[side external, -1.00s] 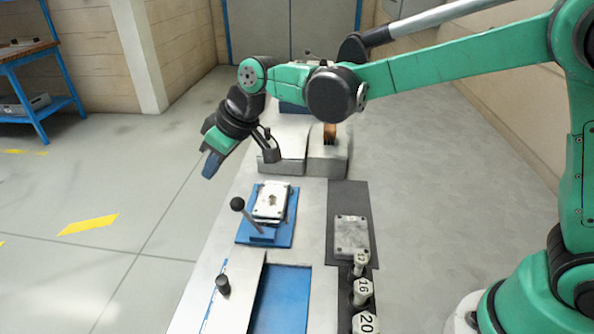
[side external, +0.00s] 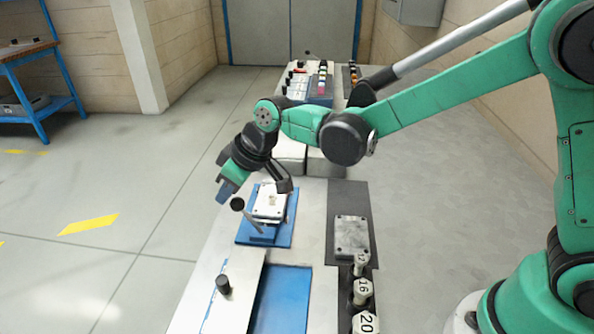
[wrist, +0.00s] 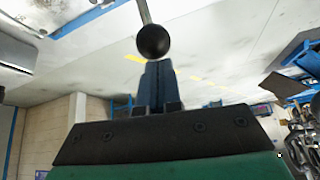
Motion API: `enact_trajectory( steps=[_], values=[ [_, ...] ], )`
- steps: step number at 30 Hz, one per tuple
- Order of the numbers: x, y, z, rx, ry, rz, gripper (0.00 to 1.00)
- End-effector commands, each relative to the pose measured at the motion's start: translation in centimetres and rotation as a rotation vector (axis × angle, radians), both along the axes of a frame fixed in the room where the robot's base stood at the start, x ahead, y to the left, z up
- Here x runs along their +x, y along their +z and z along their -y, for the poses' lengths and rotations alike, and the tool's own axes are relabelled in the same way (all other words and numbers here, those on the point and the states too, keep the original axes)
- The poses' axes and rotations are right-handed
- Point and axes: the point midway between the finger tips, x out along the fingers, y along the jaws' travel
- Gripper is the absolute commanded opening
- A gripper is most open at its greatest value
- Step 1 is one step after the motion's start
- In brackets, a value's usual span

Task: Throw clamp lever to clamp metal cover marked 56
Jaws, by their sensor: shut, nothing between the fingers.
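The clamp lever has a black ball knob (side external: 237,204) on a thin metal rod, which leans up and left from the front of the blue fixture plate (side external: 284,238). A pale metal cover (side external: 268,210) lies on that plate, partly behind the lever; no 56 is legible on it. My gripper (side external: 224,194) is shut and empty, just above and left of the knob in the side view. In the wrist view the knob (wrist: 153,41) appears right beyond the tips of my shut fingers (wrist: 160,68). I cannot tell whether they touch.
A grey metal plate (side external: 351,234) lies on a dark mat to the right, with numbered pegs (side external: 362,290) in front. A black knob (side external: 223,284) stands beside a blue recess (side external: 283,302). A control box (side external: 310,85) is at the back. Open floor lies left of the bench.

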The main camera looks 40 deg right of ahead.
Motion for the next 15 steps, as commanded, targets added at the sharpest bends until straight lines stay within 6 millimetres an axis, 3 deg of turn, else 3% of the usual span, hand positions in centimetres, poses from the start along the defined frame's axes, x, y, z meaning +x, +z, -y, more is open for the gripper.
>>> enact_trajectory(
  steps=[15],
  values=[
    [-0.48, 0.36, 0.46, 0.051, 0.0, 0.05, 0.0]
  ],
)
